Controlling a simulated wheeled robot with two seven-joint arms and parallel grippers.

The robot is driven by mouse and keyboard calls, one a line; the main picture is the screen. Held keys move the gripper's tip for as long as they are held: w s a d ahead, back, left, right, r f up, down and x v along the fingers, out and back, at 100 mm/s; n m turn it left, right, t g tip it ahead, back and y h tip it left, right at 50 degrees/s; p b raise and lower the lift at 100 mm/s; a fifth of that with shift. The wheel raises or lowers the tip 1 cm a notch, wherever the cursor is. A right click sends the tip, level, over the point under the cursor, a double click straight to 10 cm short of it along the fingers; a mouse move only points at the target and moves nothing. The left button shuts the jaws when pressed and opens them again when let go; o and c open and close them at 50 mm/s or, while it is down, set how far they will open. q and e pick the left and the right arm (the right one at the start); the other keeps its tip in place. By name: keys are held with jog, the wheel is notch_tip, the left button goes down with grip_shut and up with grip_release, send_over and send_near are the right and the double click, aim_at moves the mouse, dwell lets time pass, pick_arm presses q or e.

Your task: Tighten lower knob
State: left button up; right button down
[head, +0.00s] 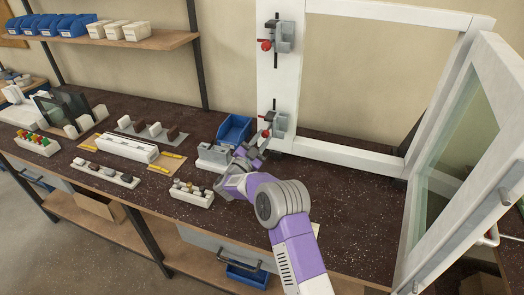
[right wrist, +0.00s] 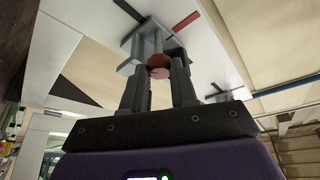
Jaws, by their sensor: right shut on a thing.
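The lower clamp (head: 279,122) is a grey block on the white upright profile, with a red part at its upper left. Its red knob (head: 266,133) sits low on the clamp, partly covered by my right gripper (head: 262,139). In the right wrist view, the two dark fingers of the right gripper (right wrist: 159,80) are shut on the red knob (right wrist: 158,62), one on each side. The grey clamp body (right wrist: 146,45) is just beyond it. A similar upper clamp (head: 281,38) with its own red knob (head: 266,45) is higher on the profile. My left gripper is not in view.
The white profile (head: 275,80) belongs to a frame with a glazed sash (head: 465,150) standing open at right. A blue bin (head: 234,130) and a grey fixture (head: 212,156) are close left of the gripper. Small-part trays (head: 105,175) crowd the bench's left; its right is clearer.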

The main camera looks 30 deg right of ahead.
jog(key=m+g+b, duration=0.2)
jog(key=m+b, duration=0.1)
jog(key=m, duration=0.1)
jog(key=shift+w+f, duration=0.1)
jog(key=shift+f, duration=0.05)
jog(key=shift+a+r+m+g+y+b, duration=0.15)
jog(key=shift+m+g+b, duration=0.1)
jog(key=shift+m+b, duration=0.4)
jog(key=shift+d+r+m+g+y+b, duration=0.15)
jog(key=shift+m+g+b, duration=0.2)
jog(key=shift+m, duration=0.5)
jog(key=shift+a+m, duration=0.1)
jog(key=shift+m, duration=0.2)
jog(key=c, duration=0.9)
grip_release()
jog(key=p+v, duration=0.1)
jog(key=v, duration=0.6)
jog(key=shift+a, duration=0.25)
